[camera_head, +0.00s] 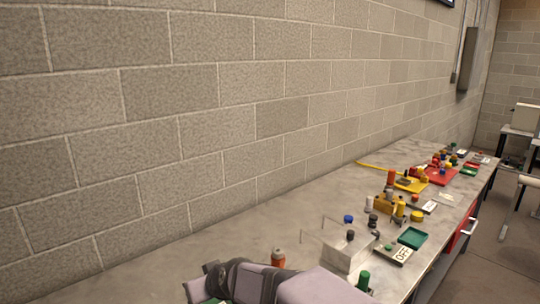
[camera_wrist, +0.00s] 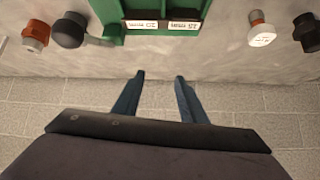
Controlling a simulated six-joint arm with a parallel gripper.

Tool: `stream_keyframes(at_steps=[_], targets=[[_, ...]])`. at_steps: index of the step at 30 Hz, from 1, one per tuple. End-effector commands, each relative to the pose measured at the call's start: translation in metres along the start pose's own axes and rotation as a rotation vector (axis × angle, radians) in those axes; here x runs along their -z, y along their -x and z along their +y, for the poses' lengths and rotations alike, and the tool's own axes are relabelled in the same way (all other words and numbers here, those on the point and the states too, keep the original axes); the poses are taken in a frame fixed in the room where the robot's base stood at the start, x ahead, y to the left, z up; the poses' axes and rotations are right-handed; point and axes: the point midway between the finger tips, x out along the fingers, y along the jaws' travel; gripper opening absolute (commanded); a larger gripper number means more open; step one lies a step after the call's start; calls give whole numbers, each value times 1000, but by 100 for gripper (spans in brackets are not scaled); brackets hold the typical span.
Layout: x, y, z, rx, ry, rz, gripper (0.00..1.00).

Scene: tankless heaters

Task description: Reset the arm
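My gripper (camera_wrist: 159,78) shows in the wrist view with its two blue-grey fingers apart and nothing between them. The block wall and the grey bench top lie behind the fingers. In the head view my arm (camera_head: 265,284) is at the bottom edge, in front of the bench; its fingertips cannot be made out there. A green holder (camera_wrist: 165,38) with two white labels is at the top of the wrist view, beyond the fingertips and apart from them.
The grey bench (camera_head: 200,262) runs along the wall (camera_head: 180,120). An orange-brown fitting (camera_wrist: 36,36) and a dark knob (camera_wrist: 69,30) stand left of the green holder. A white-faced fitting (camera_wrist: 261,32) is on the right.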

Motion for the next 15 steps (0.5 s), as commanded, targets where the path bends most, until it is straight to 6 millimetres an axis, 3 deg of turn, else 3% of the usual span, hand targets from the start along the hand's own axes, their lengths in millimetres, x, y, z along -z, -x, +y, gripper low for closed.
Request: stream_keyframes(at_steps=[1,6,12,15], targets=[[-22,12,24,-26,-35,-53,38],[-100,51,81,-97,-150,-229,38],[-203,115,126,-191,-320,-445,38],[-253,149,135,-237,-408,-548,38]])
